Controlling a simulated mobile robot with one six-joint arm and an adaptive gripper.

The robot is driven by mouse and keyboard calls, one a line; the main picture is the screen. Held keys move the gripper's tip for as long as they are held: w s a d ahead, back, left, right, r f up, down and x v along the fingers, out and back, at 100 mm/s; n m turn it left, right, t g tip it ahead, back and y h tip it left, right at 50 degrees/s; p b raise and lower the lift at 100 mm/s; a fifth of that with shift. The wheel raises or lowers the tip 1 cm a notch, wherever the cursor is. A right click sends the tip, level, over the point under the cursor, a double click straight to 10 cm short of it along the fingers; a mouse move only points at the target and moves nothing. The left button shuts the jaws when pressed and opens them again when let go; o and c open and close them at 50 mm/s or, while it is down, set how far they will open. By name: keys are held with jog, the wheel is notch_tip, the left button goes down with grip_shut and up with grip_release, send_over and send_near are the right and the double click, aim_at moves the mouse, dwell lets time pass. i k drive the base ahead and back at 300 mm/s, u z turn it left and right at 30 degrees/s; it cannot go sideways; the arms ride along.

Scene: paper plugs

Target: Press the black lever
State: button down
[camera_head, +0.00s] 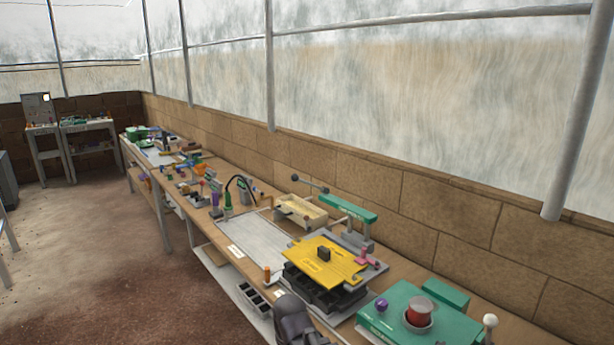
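A dark bar with round knobs at its ends (310,186) stands above the cream tray on the long workbench. It may be the black lever, but it is too small to be sure. A black block handle (324,254) sits upright on the yellow plate (312,266), nearer to me. A dark grey rounded part at the bottom edge, in front of the bench, looks like the end of my arm. Its fingers cannot be made out, and it appears apart from both dark parts.
The yellow plate lies over a black compartment tray (318,293). A green station (390,318) with a red cylinder and a white-ball lever (490,321) is at right. A green arm press (348,208) stands behind. A pale flat panel (252,240) lies left. A block wall backs the bench.

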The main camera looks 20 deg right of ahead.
aim_at(294, 178)
jog(key=u, duration=0.05)
jog(key=i, duration=1)
jog(key=z, duration=0.05)
